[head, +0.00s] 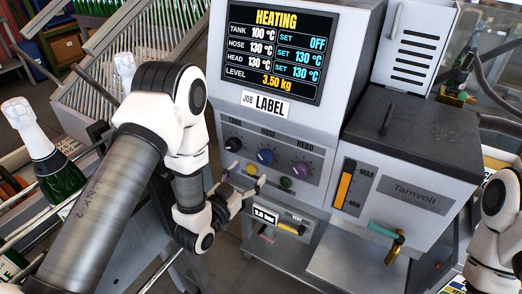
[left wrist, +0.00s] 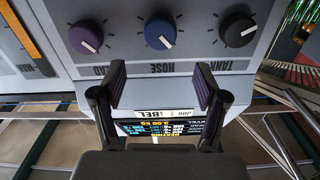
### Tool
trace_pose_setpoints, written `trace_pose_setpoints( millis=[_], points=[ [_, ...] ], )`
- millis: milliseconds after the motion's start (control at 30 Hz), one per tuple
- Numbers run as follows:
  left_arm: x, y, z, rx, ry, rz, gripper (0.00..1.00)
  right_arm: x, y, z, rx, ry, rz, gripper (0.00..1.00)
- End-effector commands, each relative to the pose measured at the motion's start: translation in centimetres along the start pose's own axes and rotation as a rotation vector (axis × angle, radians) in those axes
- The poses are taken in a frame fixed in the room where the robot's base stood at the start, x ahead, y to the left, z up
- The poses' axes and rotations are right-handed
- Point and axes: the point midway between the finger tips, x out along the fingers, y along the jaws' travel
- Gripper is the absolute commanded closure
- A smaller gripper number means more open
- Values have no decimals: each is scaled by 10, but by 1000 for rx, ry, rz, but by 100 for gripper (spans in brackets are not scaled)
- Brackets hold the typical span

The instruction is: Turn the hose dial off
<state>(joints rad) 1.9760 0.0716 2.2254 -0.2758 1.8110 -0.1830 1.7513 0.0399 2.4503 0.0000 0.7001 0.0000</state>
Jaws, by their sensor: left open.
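The blue hose dial (head: 266,156) is the middle one of three on the machine's front panel, between the black tank dial (head: 233,144) and the purple head dial (head: 300,169). In the left wrist view, which shows the panel upside down, the hose dial (left wrist: 160,32) lies ahead, roughly centred between the fingers; its white pointer line slants to the lower right. My left gripper (head: 246,185) is open and empty, just below and in front of the dial row. Its spread fingers (left wrist: 160,82) appear apart from the dial. My right gripper is out of view.
The screen (head: 277,48) reads tank set OFF, hose and head set 130 °C. Small yellow and green buttons sit under the dials. A pressure readout (head: 265,215) and a teal-handled valve (head: 395,245) are lower down. A foil-topped bottle (head: 42,150) stands at left.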

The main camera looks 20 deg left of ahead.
Motion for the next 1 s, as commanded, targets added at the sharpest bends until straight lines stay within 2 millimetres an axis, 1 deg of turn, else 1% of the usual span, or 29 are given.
trace_pose_setpoints(
  millis=[67,300,400,500,700,767,800,867,900,1000],
  points=[
    [9,0,1,2,0,1,27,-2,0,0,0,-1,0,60],
    [55,1,1,1,-1,1,27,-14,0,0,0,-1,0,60],
    [68,0,3,1,-4,0,27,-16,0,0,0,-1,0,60],
    [74,0,4,-1,-5,-1,27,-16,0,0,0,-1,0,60],
    [74,0,5,-1,-6,-1,27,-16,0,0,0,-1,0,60],
    [74,0,5,-1,-6,-1,48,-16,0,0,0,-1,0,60],
    [74,0,5,-1,-6,-1,62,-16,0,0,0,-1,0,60],
    [74,0,5,-1,-6,-1,83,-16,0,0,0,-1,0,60],
    [74,0,5,-1,-6,-1,87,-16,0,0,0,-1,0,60],
    [74,0,5,-1,-6,-1,87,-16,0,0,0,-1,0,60]
  ],
)
